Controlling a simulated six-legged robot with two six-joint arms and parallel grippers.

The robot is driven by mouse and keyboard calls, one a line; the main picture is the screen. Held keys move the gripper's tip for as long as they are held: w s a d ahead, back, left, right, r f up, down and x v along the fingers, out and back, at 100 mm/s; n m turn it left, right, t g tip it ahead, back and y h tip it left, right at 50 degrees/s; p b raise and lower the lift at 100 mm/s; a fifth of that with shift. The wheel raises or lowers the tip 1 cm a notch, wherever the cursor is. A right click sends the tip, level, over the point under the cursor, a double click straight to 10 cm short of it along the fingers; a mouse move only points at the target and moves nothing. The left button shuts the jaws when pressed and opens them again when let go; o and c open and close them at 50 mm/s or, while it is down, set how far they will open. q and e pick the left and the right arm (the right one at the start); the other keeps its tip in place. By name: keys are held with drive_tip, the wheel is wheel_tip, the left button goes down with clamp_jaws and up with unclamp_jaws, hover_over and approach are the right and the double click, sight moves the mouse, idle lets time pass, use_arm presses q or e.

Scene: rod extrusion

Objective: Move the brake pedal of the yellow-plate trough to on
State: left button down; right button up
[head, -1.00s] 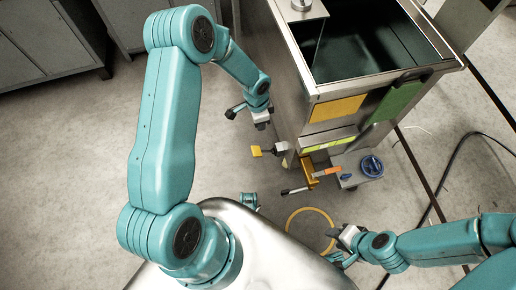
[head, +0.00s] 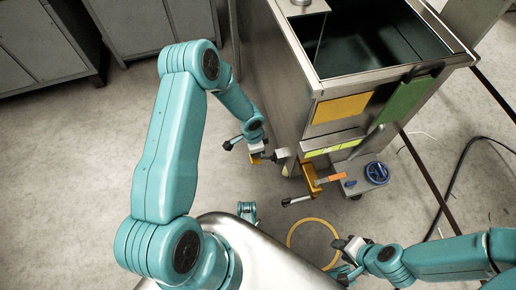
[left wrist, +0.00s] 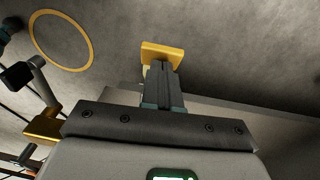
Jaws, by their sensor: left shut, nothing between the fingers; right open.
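The trough (head: 290,100) stands right of centre in the head view, with a yellow plate (head: 341,107) on its front. A yellow brake pedal (head: 255,160) sticks out low at its left side, largely hidden by my left gripper. In the left wrist view the yellow pedal pad (left wrist: 162,50) lies just beyond the fingertips. My left gripper (head: 257,150) is shut and empty, at the pedal; its fingers (left wrist: 162,72) overlap the pad in the wrist view, and I cannot tell whether they touch. My right gripper (head: 350,250) is open and empty, low near the floor ring.
A green plate (head: 408,98) hangs beside the yellow one. Below are an orange bracket (head: 309,178), a black-tipped lever (head: 297,200) and a blue handwheel (head: 377,172). A yellow ring (head: 291,238) marks the floor. Grey cabinets (head: 45,55) stand at the back left.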

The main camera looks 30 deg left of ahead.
idle(0.4)
use_arm(q)
drive_tip(key=shift+s+a+f+t+h, duration=0.25)
drive_tip(key=shift+f+t+h, duration=0.05)
drive_tip(key=shift+f, duration=0.05)
drive_tip(key=shift+s+a+f, duration=0.1)
drive_tip(key=shift+s+a, duration=0.05)
drive_tip(key=shift+s, duration=0.05)
wheel_tip(320, 180, down, 9)
drive_tip(key=s+a+t+h+b, duration=0.1)
drive_tip(key=s+t+h+b, duration=0.1)
drive_tip(key=shift+a+t, duration=0.4)
idle(0.8)
